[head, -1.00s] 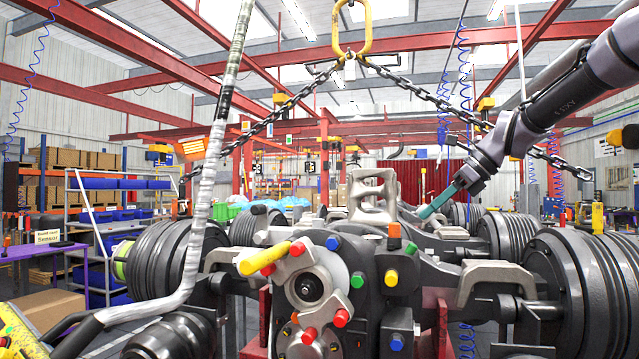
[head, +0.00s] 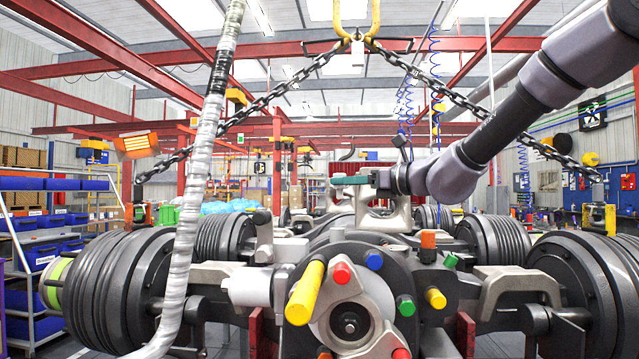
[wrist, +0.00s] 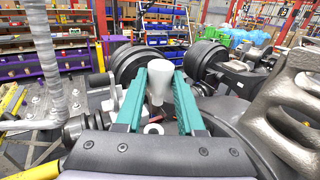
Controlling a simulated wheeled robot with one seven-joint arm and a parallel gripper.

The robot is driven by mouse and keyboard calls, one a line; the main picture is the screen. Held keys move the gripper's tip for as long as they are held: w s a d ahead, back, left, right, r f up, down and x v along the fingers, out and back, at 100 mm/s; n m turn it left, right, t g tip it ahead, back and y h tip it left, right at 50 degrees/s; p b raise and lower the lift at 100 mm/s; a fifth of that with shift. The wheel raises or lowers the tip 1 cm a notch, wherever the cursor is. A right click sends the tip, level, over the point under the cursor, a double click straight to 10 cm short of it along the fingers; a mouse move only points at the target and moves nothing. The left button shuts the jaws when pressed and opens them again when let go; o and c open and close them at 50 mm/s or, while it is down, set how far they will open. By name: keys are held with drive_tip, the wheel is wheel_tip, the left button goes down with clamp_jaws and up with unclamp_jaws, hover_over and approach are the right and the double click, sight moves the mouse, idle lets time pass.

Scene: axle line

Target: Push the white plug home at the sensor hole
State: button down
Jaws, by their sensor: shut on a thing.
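In the wrist view, my gripper (wrist: 159,90) has its two teal fingers closed on the white plug (wrist: 160,72). The plug has a wide pale top and a narrower lower end between the fingers. A small pale ring (wrist: 153,129) shows below it, apart from it; I cannot tell whether this is the sensor hole. In the head view, my gripper (head: 350,181) is above the middle of the axle assembly (head: 345,250), its teal fingers pointing left. The plug cannot be made out there.
A pale cast bracket (head: 372,222) stands just below my gripper and shows large at right in the wrist view (wrist: 285,110). Lifting chains (head: 265,108) slope down on both sides. A wrapped hose (head: 190,200) hangs at left. Yellow plugs (head: 305,293) stick out in front.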

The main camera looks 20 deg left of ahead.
drive_tip(key=shift+w+a, duration=0.1)
drive_tip(key=shift+a, duration=0.25)
drive_tip(key=shift+r, duration=0.1)
drive_tip(key=shift+r, duration=0.1)
drive_tip(key=shift+f, duration=2.75)
drive_tip(key=shift+f, duration=0.15)
drive_tip(key=shift+f, duration=1.9)
drive_tip(key=shift+f, duration=0.25)
